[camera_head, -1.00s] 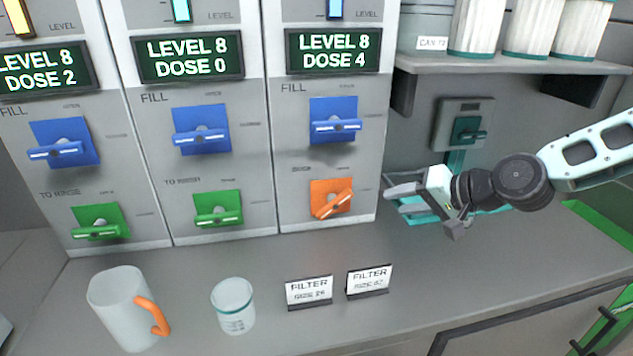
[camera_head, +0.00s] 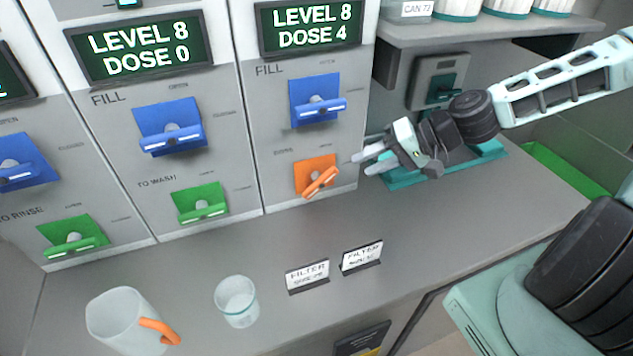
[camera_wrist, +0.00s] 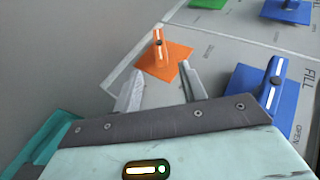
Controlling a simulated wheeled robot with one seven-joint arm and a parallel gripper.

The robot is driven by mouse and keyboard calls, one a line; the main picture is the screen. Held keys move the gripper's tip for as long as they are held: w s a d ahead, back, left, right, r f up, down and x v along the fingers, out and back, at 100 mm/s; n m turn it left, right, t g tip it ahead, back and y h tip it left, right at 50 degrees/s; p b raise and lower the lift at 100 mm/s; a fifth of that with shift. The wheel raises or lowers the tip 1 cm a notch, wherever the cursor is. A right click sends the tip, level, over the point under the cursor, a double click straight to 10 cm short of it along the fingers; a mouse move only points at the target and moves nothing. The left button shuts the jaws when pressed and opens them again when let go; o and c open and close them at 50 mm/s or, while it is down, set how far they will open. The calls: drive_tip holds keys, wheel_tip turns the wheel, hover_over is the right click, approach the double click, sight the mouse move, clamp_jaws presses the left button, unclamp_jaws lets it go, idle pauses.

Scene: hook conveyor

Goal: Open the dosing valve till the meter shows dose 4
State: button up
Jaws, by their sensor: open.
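The dosing valve is an orange plate with an orange lever (camera_head: 320,181), low on the right-hand cabinet; the lever is tilted, its right end up. The meter above it (camera_head: 311,26) reads LEVEL 8, DOSE 4. My gripper (camera_head: 366,163) is open and empty, just right of the orange valve and apart from it. In the wrist view the orange lever (camera_wrist: 158,45) stands ahead of and between my open fingers (camera_wrist: 160,85), beyond their tips.
A blue FILL valve (camera_head: 316,105) sits above the orange one. Left cabinets carry blue and green valves (camera_head: 200,203). A mug (camera_head: 120,320), a cup (camera_head: 236,300) and two filter signs (camera_head: 307,275) stand on the counter. A shelf (camera_head: 480,32) overhangs at right.

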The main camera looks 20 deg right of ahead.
sight(326, 183)
drive_tip(key=p+x, duration=0.1)
drive_tip(key=x, duration=1.2)
drive_tip(key=shift+w+f, duration=0.1)
drive_tip(key=shift+f, duration=0.05)
clamp_jaws()
